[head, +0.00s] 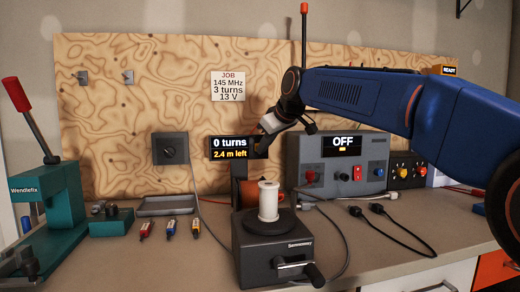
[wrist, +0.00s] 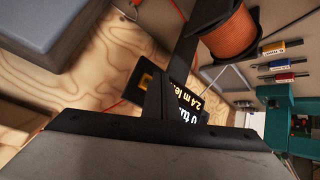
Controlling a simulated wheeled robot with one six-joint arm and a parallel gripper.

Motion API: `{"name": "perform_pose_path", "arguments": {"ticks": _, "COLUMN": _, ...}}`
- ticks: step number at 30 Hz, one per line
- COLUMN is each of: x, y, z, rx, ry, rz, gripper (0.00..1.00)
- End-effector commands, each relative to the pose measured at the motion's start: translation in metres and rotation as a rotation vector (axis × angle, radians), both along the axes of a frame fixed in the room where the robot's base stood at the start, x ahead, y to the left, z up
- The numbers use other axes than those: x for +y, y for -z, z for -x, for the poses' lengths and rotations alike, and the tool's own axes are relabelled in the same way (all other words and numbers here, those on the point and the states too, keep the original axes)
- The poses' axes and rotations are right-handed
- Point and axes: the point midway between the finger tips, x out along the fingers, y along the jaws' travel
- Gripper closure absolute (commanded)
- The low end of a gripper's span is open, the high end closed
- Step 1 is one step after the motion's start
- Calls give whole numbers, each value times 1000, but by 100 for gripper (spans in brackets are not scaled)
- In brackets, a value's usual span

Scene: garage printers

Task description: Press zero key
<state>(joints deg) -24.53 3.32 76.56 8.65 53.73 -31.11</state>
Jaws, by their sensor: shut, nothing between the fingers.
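The turns counter (head: 230,148) reads "0 turns" and "2.4 m left". It stands on a post behind the hand-cranked winder (head: 262,245). In the wrist view the counter (wrist: 186,103) is partly covered by my fingers. A small yellow-orange square (wrist: 146,82), perhaps the zero key, shows on the dark panel beside the text; no label is readable on it. My gripper (head: 262,143) is shut and empty at the counter's right end. Its fingers (wrist: 168,82) also show in the wrist view, close to the yellow square. I cannot tell whether they touch the panel.
A white bobbin (head: 268,201) stands upright on the winder. An orange wire spool (wrist: 228,38) is close by. The power supply (head: 340,160), reading "OFF", stands right of the counter. A teal press (head: 50,215) is at the left. Black cables lie on the bench at the right.

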Motion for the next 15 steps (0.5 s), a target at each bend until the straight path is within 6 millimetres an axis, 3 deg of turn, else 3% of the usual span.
{"name": "perform_pose_path", "arguments": {"ticks": 15, "x": -2, "y": -1, "z": 7, "rx": -1, "ry": 0, "rz": -1, "gripper": 100}}
